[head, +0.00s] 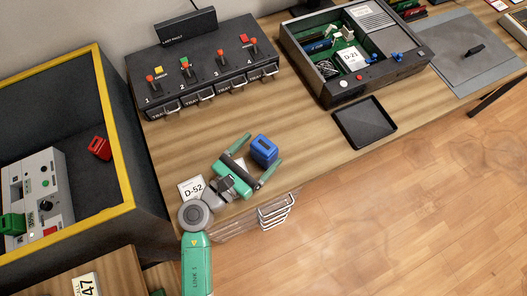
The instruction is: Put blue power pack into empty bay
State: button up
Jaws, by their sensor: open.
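A small blue power pack (264,150) stands on the wooden bench near its front edge. My gripper (262,149) is open, with one green finger on the left of the pack and the other on its right. I cannot tell whether the fingers touch it or how high they are. An opened dark chassis (297,58) marked D-21 stands at the back right of the bench, with a green board, a light grey vented block and several compartments inside. I cannot tell for sure which compartment is the empty bay.
A black panel (196,54) with four numbered levers stands at the back left. An empty black tray (364,123) lies before the chassis. A grey flat panel (468,58) with a handle lies right. A yellow-rimmed bin (100,60) is left. A D-52 card (190,188) lies near my wrist.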

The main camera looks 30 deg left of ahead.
aim_at(269, 144)
jog(key=x, duration=0.4)
jog(key=shift+w+d+r+b, duration=0.1)
jog(key=shift+b, duration=0.2)
jog(key=c, duration=1.4)
notch_tip(269, 144, up, 10)
jog(key=p, duration=0.5)
jog(key=shift+c, duration=0.2)
